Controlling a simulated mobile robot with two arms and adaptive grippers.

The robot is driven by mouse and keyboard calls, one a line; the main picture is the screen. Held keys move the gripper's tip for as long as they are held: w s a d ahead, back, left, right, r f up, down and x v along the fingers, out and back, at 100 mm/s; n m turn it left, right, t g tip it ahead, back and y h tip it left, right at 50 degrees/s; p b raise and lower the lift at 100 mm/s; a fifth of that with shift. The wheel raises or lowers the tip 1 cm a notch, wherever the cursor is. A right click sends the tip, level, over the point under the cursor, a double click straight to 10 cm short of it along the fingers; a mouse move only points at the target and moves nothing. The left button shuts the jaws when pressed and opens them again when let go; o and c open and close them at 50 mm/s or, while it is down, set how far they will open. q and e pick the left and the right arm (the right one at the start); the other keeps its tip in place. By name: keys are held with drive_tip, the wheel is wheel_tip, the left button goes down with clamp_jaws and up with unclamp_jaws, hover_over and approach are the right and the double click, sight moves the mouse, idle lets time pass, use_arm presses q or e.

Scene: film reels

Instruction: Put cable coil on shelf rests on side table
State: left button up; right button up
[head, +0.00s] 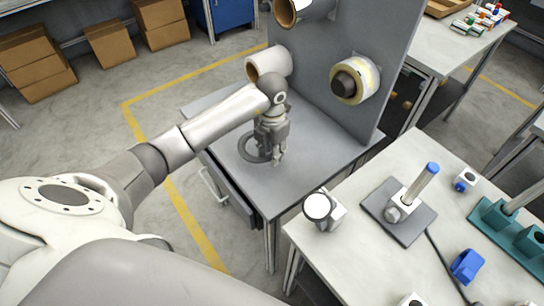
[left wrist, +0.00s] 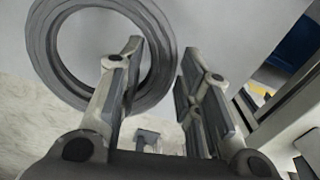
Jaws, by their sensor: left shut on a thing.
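The cable coil (head: 243,151) is a dark grey ring. It is at the grey side table (head: 223,113), and I cannot tell whether it touches the top. In the left wrist view the coil (left wrist: 48,50) shows as a large banded ring, partly behind one finger. My left gripper (head: 276,158) reaches down over the table at the coil's right side. In the left wrist view its two fingers (left wrist: 152,85) stand on either side of the coil's near-right rim, with the gripper shut on it. My right gripper is not in view.
A grey upright panel (head: 345,45) on the table carries rolls on pegs, one brown and white roll (head: 270,64) close to my left wrist. A pale workbench (head: 345,245) with a post stand (head: 385,208) and small parts is at right. Cardboard boxes (head: 40,55) stand at back left.

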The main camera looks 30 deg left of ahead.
use_arm(q)
drive_tip(key=shift+w+a+f, duration=0.1)
drive_tip(key=shift+w+f, duration=0.2)
drive_tip(key=shift+f, duration=0.2)
wheel_tip(320, 180, down, 2)
drive_tip(key=shift+f+p, duration=0.15)
drive_tip(key=shift+p, duration=0.35)
drive_tip(key=shift+f, duration=0.2)
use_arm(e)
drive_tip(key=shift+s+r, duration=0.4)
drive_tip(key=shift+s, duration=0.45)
use_arm(q)
drive_tip(key=shift+f, duration=0.2)
drive_tip(key=o, duration=1)
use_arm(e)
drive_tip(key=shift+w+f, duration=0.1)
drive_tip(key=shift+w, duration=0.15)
use_arm(q)
drive_tip(key=shift+r, duration=0.15)
